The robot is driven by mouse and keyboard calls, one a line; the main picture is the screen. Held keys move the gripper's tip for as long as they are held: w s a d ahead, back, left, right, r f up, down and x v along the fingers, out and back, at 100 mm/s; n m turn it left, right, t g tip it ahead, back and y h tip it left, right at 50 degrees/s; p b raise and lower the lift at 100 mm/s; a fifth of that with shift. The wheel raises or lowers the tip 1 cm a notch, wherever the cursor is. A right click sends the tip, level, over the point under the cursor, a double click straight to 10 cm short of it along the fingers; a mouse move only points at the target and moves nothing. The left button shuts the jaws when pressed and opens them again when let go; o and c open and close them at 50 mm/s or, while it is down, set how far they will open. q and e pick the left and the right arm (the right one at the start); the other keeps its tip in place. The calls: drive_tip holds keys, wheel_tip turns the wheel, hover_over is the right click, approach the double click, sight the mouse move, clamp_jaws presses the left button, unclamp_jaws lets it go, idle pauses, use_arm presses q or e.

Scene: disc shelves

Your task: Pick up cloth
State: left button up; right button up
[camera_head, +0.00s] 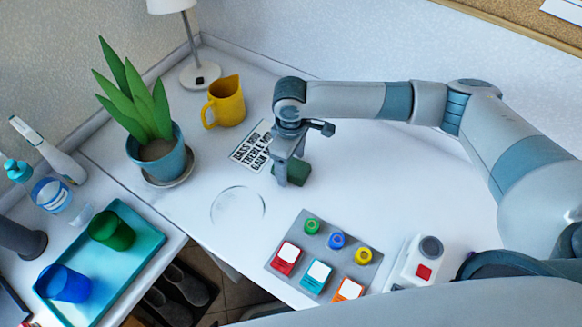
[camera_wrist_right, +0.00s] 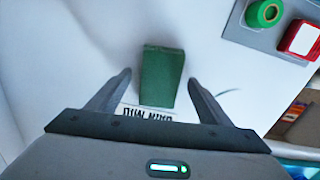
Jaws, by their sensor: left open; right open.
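The cloth (camera_head: 298,171) looks like a small dark green block on the white table, beside the printed sheet. In the right wrist view the cloth (camera_wrist_right: 161,78) lies between the two fingers, with a gap on each side. My right gripper (camera_head: 285,170) is open and points down at the cloth, hiding part of it in the head view. In the wrist view my right gripper (camera_wrist_right: 159,77) shows its two fingertips apart and touching nothing that I can see. My left gripper is not visible.
A printed sheet (camera_head: 250,147) lies left of the cloth. A yellow jug (camera_head: 226,101), a potted plant (camera_head: 158,157) and a lamp (camera_head: 199,73) stand behind. A grey button panel (camera_head: 293,246) is in front. A clear round disc (camera_head: 238,206) lies at the left; the table beyond the cloth is clear.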

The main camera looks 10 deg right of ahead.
sight(291, 165)
drive_tip(key=c, duration=1.1)
use_arm(q)
drive_tip(key=shift+d, duration=0.15)
use_arm(e)
drive_tip(key=shift+c, duration=0.2)
drive_tip(key=shift+r, duration=0.15)
drive_tip(key=shift+r, duration=0.6)
wheel_tip(291, 165, up, 2)
drive_tip(key=shift+w+r+b, duration=0.1)
drive_tip(key=shift+r+b, duration=0.15)
drive_tip(key=shift+b, duration=0.2)
use_arm(q)
drive_tip(key=w+d+r+t+b, duration=0.1)
drive_tip(key=w+d+r+t, duration=0.1)
drive_tip(key=w, duration=0.4)
drive_tip(key=shift+w+d+r+h, duration=0.25)
drive_tip(key=shift+d+r, duration=0.2)
drive_tip(key=shift+d, duration=0.25)
use_arm(e)
drive_tip(key=s+d+r, duration=0.7)
drive_tip(key=s+d, duration=0.1)
drive_tip(key=shift+s, duration=0.3)
use_arm(q)
drive_tip(key=shift+s+a, duration=0.1)
